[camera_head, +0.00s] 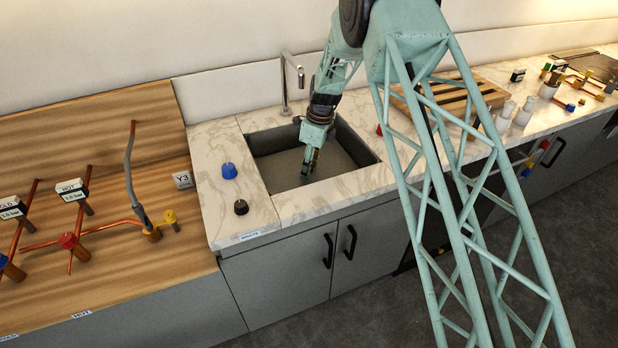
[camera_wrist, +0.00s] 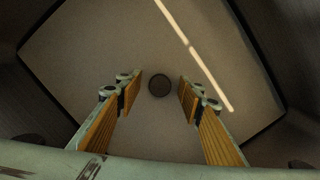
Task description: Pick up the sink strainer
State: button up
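The sink strainer is a small dark round disc (camera_wrist: 159,85) on the sink floor in the wrist view. It lies between and slightly beyond my fingertips as seen there. My gripper (camera_wrist: 160,88) is open, with a finger on either side and nothing between the wooden-looking pads. In the head view my gripper (camera_head: 309,168) points down inside the sink basin (camera_head: 276,172). The strainer cannot be made out in the head view. How far the fingertips are above the sink floor is hard to tell.
The sink walls close around my gripper. A faucet (camera_head: 285,85) stands behind the basin.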

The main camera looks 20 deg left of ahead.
jog(key=shift+f, duration=0.4)
jog(key=shift+c, duration=0.7)
jog(key=c, duration=0.9)
